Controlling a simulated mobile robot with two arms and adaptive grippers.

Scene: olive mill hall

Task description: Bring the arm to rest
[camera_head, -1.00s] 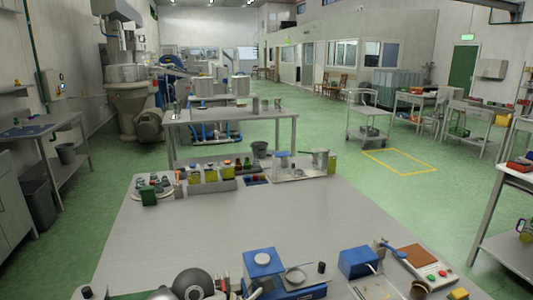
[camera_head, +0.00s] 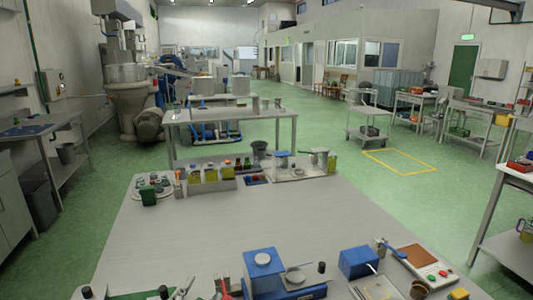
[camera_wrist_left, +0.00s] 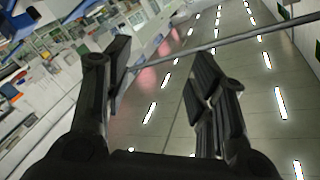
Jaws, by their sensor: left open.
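My left gripper (camera_wrist_left: 160,72) shows in the left wrist view, with its two dark fingers spread wide apart and nothing between them. Past the fingers are the hall ceiling and its rows of lights, seen at a tilt, so the gripper points up and away from the workbench. The gripper does not show in the head view. My right gripper is in neither view.
The grey workbench (camera_head: 225,225) has a wide clear middle. At its near edge stand a blue device (camera_head: 265,265), a blue box (camera_head: 358,261) and a brown-topped panel (camera_head: 418,262). Several bottles (camera_head: 211,174) stand along the far edge. Green floor lies around.

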